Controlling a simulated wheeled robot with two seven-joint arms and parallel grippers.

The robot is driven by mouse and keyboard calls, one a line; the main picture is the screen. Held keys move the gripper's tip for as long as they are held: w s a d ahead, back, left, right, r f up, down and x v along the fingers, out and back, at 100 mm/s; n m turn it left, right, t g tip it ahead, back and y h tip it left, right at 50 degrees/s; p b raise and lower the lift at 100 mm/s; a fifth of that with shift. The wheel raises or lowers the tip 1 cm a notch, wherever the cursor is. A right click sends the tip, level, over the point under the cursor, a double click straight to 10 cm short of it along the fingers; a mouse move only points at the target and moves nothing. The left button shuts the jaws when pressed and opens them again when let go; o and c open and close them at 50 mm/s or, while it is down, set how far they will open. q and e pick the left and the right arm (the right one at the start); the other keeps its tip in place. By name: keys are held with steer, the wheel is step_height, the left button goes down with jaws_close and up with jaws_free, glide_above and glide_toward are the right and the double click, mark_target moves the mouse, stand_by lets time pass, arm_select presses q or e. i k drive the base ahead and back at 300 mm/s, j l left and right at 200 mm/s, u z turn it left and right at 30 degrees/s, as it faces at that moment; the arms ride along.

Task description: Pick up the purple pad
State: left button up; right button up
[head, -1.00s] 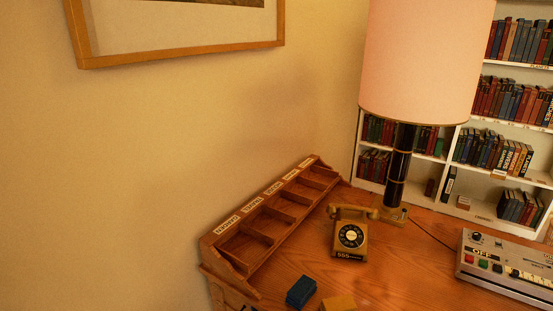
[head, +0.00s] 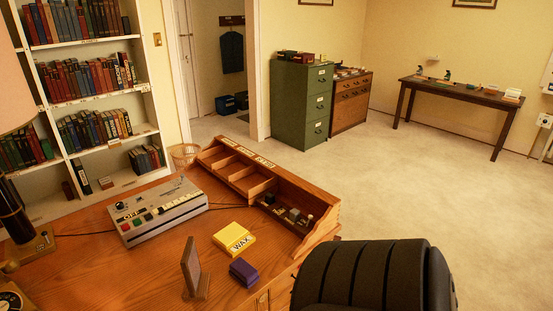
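The purple pad (head: 244,272) is a small dark purple block in the head view. It lies on the wooden desk (head: 150,262) near its front edge, just below a yellow box marked WAX (head: 234,238). A brown upright stand (head: 192,268) is to its left. Neither of my grippers shows in the head view.
A grey machine with buttons (head: 163,212) sits on the desk, with a compartment rack (head: 262,180) along the far right edge. A black chair (head: 365,275) stands at the desk's front right. A green cabinet (head: 302,103) and a side table (head: 460,97) stand across open carpet.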

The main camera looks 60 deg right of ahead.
mark_target(241, 271)
steer(key=z, duration=1.7)
